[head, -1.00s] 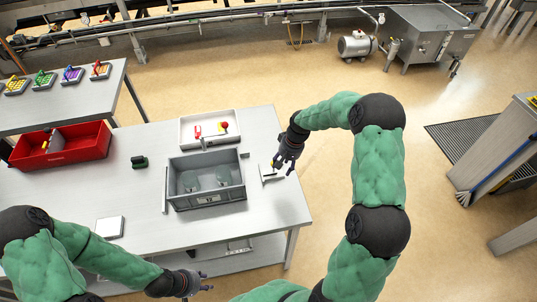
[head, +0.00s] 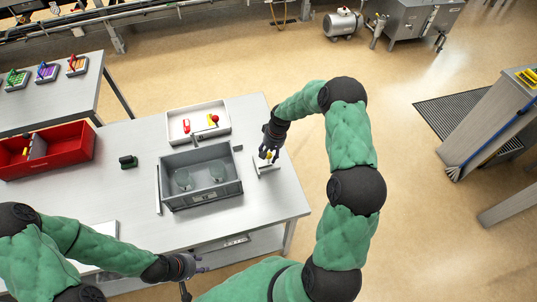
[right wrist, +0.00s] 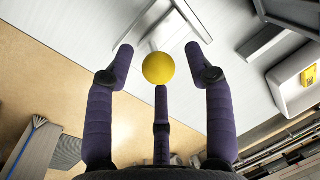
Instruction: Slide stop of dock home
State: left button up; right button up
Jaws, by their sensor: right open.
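The stop, a pale slider with a round yellow knob (head: 269,155), is on the table just right of a grey bin (head: 203,196). In the right wrist view the yellow knob (right wrist: 158,68) is between the spread fingers, with a pale bar behind it. My right gripper (head: 268,153) is open over the knob; no finger clearly touches it. The dock seems to be the pale rails around the bin, with a bar (head: 158,190) along its left side. My left gripper (head: 196,268) is low at the front edge of the table, away from the stop; its finger opening is unclear.
A white tray (head: 180,115) with small red and yellow items stands behind the bin. A red bin (head: 75,160) and a small dark green object (head: 128,162) are on the left. The table's right edge is close to the stop.

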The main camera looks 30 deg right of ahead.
aim_at(256, 164)
jog(key=shift+w+a+f, duration=0.1)
jog(key=shift+f, duration=0.7)
jog(key=shift+c, duration=0.3)
grip_shut()
jog(key=shift+w+a+b, duration=0.2)
jog(key=shift+a, duration=0.55)
jog(key=shift+w+a+b, duration=0.15)
jog(key=shift+a+b, duration=0.1)
jog(key=shift+a, duration=0.55)
jog(key=shift+w+a+b, duration=0.2)
jog(key=shift+a, duration=0.55)
jog(key=shift+d+r, duration=0.1)
jog(key=shift+o, duration=0.3)
grip_release()
notch_tip(256, 164, up, 12)
jog(key=s+d, duration=0.1)
jog(key=d, duration=0.1)
